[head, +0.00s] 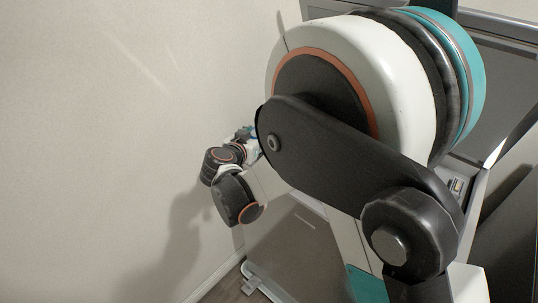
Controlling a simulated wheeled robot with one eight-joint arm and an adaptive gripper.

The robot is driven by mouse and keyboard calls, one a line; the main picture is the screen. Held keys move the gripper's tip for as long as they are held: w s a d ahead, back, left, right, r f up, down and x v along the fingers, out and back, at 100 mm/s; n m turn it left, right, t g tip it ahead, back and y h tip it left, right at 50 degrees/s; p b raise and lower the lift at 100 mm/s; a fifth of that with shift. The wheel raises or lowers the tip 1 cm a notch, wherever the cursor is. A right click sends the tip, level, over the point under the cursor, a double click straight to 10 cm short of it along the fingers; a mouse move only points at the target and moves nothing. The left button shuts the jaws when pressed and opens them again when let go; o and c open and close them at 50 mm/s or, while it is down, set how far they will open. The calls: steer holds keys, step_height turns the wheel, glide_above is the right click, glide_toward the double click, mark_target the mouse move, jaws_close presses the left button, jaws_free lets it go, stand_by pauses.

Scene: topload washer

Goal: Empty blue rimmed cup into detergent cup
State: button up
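My gripper end (248,138) shows small and partly hidden beyond the large arm links, left of the middle of the head view. A small bit of blue shows there, but I cannot tell whether it is the blue rimmed cup or part of my gripper. The fingers are not clear enough to show whether they are open or shut. The detergent cup is not visible; my arm covers much of the middle and right of the view.
A plain beige wall (100,120) fills the left side, close to my wrist, with an arm shadow on it. A grey appliance, apparently the washer (300,245), stands behind my arm. A strip of brown floor shows at the bottom.

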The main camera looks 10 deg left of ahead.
steer(key=shift+r+p, duration=1.1)
steer(key=shift+r, duration=0.9)
steer(key=shift+d, duration=0.1)
